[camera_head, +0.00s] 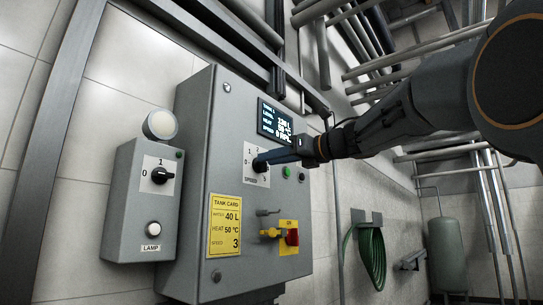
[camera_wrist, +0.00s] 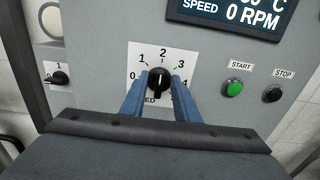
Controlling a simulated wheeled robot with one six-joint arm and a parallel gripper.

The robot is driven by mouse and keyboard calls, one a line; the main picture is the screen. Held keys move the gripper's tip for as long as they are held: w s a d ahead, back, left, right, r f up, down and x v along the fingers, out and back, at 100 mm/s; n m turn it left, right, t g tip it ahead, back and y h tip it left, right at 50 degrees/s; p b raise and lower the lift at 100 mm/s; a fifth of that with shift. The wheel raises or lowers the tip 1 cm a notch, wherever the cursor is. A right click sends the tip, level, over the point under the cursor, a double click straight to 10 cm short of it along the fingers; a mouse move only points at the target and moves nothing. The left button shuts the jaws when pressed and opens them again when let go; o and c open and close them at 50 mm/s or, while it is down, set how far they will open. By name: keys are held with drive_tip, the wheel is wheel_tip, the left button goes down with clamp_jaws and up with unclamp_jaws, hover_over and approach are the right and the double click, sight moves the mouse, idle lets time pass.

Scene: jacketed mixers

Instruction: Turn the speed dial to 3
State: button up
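The speed dial (camera_wrist: 159,78) is a black knob on a white plate marked 0 to 4 in the wrist view. A pale mark shows on the knob, but I cannot tell which number it points at. My gripper (camera_wrist: 160,86) has its two blue fingers on either side of the knob, very close to it. I cannot tell whether they touch it. In the head view my gripper (camera_head: 268,159) reaches in from the right and partly hides the dial (camera_head: 258,166). The display (camera_head: 274,122) shows speed 0 RPM. The yellow tank card (camera_head: 225,225) lists speed 3.
The green START button (camera_wrist: 233,89) and black STOP button (camera_wrist: 273,93) sit right of the dial. A smaller box (camera_head: 145,200) with a knob and lamp button is at left. A red and yellow switch (camera_head: 290,237) sits below my gripper. A green hose (camera_head: 372,255) hangs right.

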drive_tip(key=shift+w+a, duration=0.2)
clamp_jaws()
drive_tip(key=shift+m, duration=0.3)
drive_tip(key=m+p, duration=0.4)
drive_tip(key=m, duration=0.1)
drive_tip(key=m+p, duration=0.1)
drive_tip(key=m, duration=0.2)
drive_tip(key=shift+w+d+f+p, duration=0.1)
drive_tip(key=shift+w+d+p, duration=0.2)
drive_tip(key=shift+p, duration=0.1)
